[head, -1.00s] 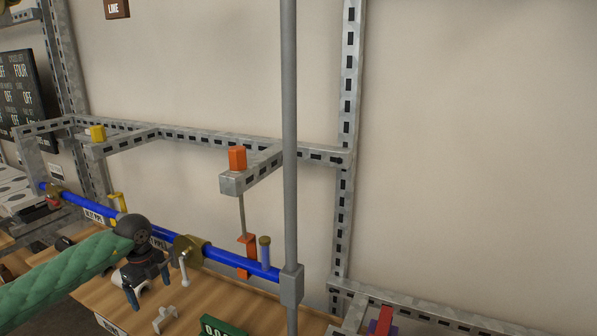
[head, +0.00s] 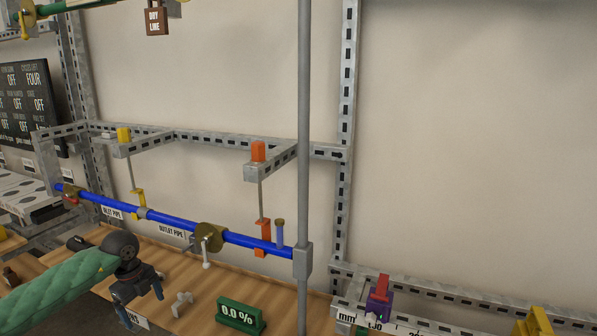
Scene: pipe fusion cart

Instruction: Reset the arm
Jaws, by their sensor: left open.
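My left arm comes in from the lower left in a green quilted sleeve. Its black wrist ends in my left gripper (head: 140,299), whose blue-tipped fingers are apart over the front edge of the wooden bench, with nothing seen between them. It is in front of and below the blue pipe (head: 165,220), apart from it in the picture. My right gripper is not in view.
The blue pipe carries a yellow clamp (head: 139,200), an orange clamp (head: 263,237) and a brass valve (head: 209,236). A grey vertical post (head: 304,130) stands at its right end. A green 0.0 % display (head: 240,315) and a grey fitting (head: 182,303) are on the wooden bench (head: 205,283). A purple and red block (head: 380,298) is at right.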

